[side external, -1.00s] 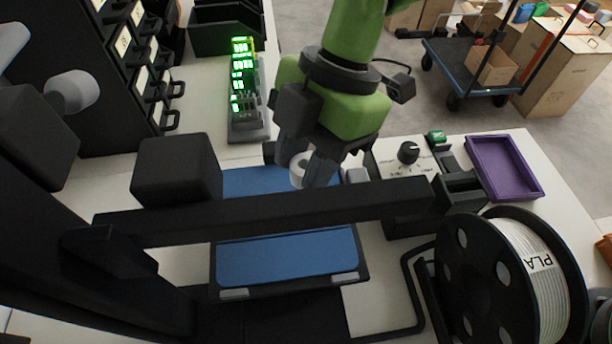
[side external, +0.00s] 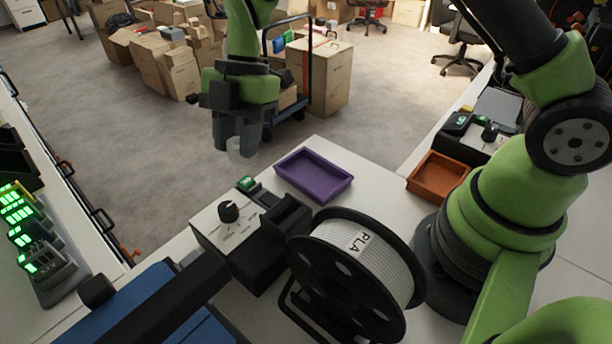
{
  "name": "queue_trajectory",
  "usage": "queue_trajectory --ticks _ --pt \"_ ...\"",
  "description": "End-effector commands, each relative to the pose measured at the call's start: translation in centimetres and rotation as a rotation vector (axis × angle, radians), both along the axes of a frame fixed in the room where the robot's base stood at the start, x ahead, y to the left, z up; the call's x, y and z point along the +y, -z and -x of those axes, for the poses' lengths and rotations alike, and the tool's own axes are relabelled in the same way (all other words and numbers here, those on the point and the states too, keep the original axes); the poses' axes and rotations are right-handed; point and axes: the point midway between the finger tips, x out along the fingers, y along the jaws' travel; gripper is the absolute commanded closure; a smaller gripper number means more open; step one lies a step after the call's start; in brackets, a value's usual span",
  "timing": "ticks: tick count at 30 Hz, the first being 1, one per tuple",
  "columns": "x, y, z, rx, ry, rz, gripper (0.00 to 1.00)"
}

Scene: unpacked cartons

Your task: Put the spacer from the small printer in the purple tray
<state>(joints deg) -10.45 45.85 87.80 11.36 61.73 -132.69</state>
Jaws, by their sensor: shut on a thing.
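The purple tray (side external: 325,184) lies on the white table behind the spool and looks empty. My gripper (side external: 237,145) is shut on the spacer (side external: 236,155), a small pale grey ring whose lower part shows below the fingers. It hangs in the air, left of the tray in the picture and apart from it. The small printer shows at the lower left: its blue bed (side external: 185,325) is partly out of frame and partly covered by its black bar (side external: 165,305). Its control box (side external: 225,235) with a black knob is nearer the tray.
A large black spool (side external: 360,262) marked PLA stands in front of the tray. An orange-brown tray (side external: 438,176) lies to the right, beside my arm's base. A green-lit rack (side external: 30,240) is at the left. Cartons and a trolley stand on the floor behind.

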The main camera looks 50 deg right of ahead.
Motion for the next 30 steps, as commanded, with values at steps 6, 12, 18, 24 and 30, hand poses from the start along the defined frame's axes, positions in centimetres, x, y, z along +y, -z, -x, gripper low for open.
queue_trajectory --ticks 6,12,18,24,30 --pt "-9.6 1.6 1.5 0.005 0.140 -0.003 0.90" --pt "-13.1 2.3 3.1 0.004 0.190 -0.006 0.90" --pt "-13.6 5.5 3.4 0.009 0.198 -0.006 0.90" --pt "-13.6 8.1 3.3 0.005 0.196 -0.005 0.90" --pt "-13.6 11.0 3.4 0.007 0.197 -0.006 0.90"
